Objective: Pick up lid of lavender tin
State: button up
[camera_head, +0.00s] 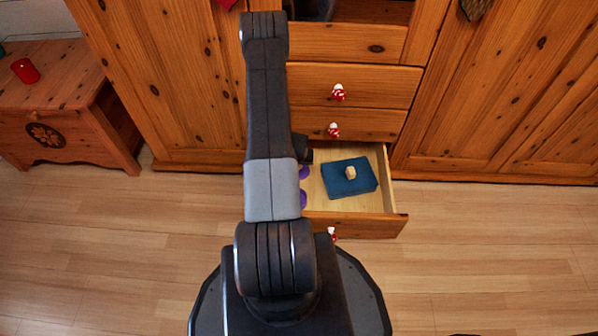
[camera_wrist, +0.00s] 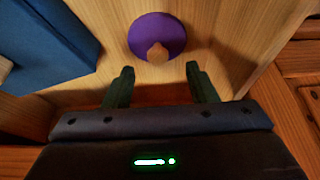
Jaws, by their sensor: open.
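A round purple lid (camera_wrist: 150,30) with a small wooden knob (camera_wrist: 157,53) shows at the top middle of the wrist view, on the pale drawer floor. My gripper (camera_wrist: 159,70) is open and empty. Its two fingers point toward the lid, with the knob roughly in line with the gap between them and apart from both. In the head view, two purple pieces (camera_head: 303,172) (camera_head: 302,198) peek out beside my arm inside the open drawer. My arm hides most of them, so I cannot tell which is the lid.
The open drawer (camera_head: 367,227) has low walls around these things. A blue box (camera_head: 341,188) with a wooden knob lies in its right part; it also shows in the wrist view (camera_wrist: 50,45). A closed drawer (camera_head: 375,124) sits above. The wooden floor (camera_head: 490,240) at right is clear.

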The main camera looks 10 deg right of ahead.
jog(key=b+x, duration=0.2)
jog(key=x, duration=0.3)
jog(key=shift+w+d+f, duration=0.1)
jog(key=shift+w+d, duration=0.1)
jog(key=c, duration=1.1)
jog(key=shift+o, duration=0.2)
